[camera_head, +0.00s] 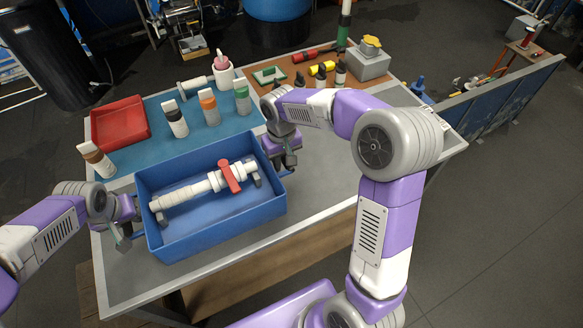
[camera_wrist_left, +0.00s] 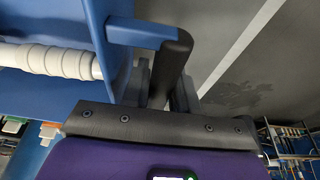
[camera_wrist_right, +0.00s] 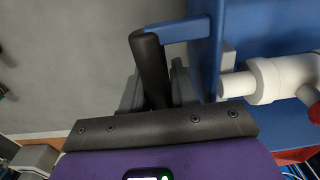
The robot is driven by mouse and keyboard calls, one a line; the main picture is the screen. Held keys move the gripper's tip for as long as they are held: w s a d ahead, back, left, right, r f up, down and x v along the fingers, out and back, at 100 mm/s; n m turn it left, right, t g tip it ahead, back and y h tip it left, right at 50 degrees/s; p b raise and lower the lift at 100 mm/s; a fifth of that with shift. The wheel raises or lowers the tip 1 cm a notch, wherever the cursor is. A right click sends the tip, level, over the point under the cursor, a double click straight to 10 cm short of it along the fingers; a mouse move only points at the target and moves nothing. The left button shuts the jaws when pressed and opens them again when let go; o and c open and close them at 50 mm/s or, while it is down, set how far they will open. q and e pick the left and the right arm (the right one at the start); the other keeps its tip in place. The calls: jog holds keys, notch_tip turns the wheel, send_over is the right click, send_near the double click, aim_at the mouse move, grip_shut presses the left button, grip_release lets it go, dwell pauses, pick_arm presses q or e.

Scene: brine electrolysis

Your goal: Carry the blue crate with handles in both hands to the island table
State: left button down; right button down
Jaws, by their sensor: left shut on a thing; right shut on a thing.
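The blue crate (camera_head: 222,228) is in the head view, at the front left of a grey-topped table, with a white pipe assembly (camera_head: 190,191) with a red valve handle inside. My left gripper (camera_head: 130,232) is at the crate's left end, shut on its dark handle bar (camera_wrist_left: 172,65). My right gripper (camera_head: 285,160) is at the right end, shut on the other dark handle bar (camera_wrist_right: 150,70). The pipe also shows in the left wrist view (camera_wrist_left: 50,61) and in the right wrist view (camera_wrist_right: 262,82). I cannot tell whether the crate's bottom touches the tabletop.
The table (camera_head: 325,190) has a blue mat (camera_head: 150,153) with several bottles and a red tray (camera_head: 119,124). A brown board (camera_head: 300,72) holds tools and a grey box (camera_head: 370,63). Bare tabletop lies right of the crate. A blue panel (camera_head: 500,97) stands at the right.

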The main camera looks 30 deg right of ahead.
pick_arm(q)
jog(key=shift+f, duration=0.1)
pick_arm(e)
jog(key=shift+f, duration=0.1)
